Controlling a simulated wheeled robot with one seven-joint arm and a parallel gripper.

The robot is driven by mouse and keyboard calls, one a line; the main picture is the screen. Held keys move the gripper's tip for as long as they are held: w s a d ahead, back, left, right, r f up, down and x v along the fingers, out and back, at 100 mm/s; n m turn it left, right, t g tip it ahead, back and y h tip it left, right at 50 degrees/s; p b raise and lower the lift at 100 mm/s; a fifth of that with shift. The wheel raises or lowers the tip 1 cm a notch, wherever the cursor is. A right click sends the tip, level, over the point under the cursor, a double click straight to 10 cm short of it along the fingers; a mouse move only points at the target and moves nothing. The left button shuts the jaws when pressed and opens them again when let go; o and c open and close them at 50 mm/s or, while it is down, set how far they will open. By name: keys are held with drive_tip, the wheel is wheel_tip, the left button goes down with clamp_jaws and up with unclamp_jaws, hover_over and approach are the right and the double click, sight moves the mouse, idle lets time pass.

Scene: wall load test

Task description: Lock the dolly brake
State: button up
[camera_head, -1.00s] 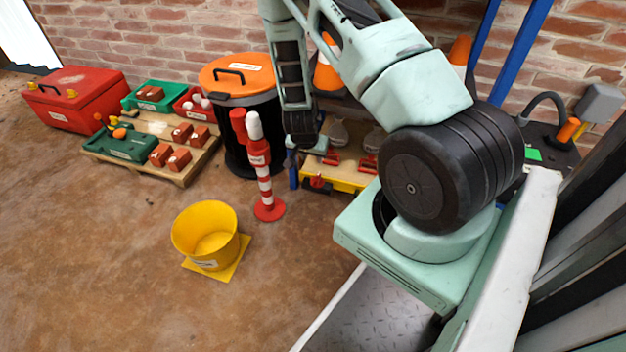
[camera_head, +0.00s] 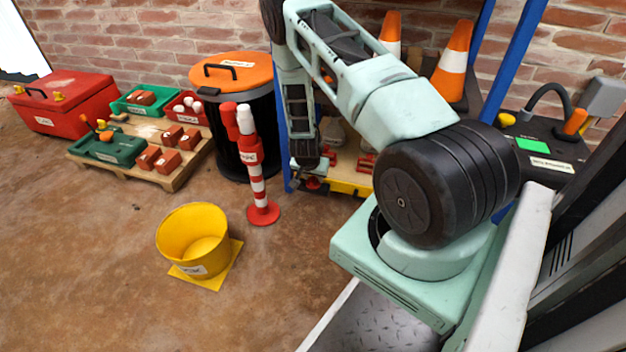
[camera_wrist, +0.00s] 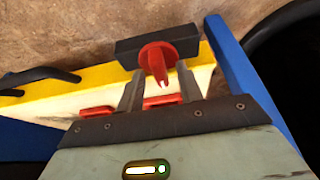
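The dolly shows in the head view as a low deck with a yellow front edge (camera_head: 348,188), partly hidden by my arm. In the wrist view its yellow edge (camera_wrist: 98,76) runs across the picture. The brake is a red round knob with a raised fin (camera_wrist: 158,57), on a dark block (camera_wrist: 126,52) at that edge. It also shows small in the head view (camera_head: 313,184). My gripper (camera_wrist: 158,77) is open, its two fingers apart, one on each side of the knob's fin in the picture. I cannot tell whether they touch it. In the head view my gripper is mostly hidden.
Blue posts (camera_wrist: 243,75) stand beside the dolly. A red-and-white bollard (camera_head: 258,180), an orange-lidded bin (camera_head: 232,75) and a yellow bucket (camera_head: 192,235) are to the left. Traffic cones (camera_head: 454,62) stand behind my arm. The floor at front left is clear.

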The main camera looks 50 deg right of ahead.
drive_tip(key=shift+f, duration=0.1)
clamp_jaws()
drive_tip(key=shift+n+p, duration=0.3)
drive_tip(key=shift+s+r+n+t+p, duration=0.15)
drive_tip(key=shift+n+t+p, duration=0.25)
drive_tip(key=shift+n+p, duration=0.4)
drive_tip(key=n+t+y+p, duration=0.1)
drive_tip(key=n+p, duration=0.1)
drive_tip(key=n, duration=0.1)
drive_tip(key=shift+d+n, duration=0.15)
drive_tip(key=shift+n, duration=0.15)
drive_tip(key=n+y+p, duration=0.1)
drive_tip(key=n, duration=0.1)
drive_tip(key=n+p, duration=0.2)
drive_tip(key=shift+n+t+y, duration=0.3)
drive_tip(key=shift+t+y, duration=0.1)
drive_tip(key=shift+d, duration=0.1)
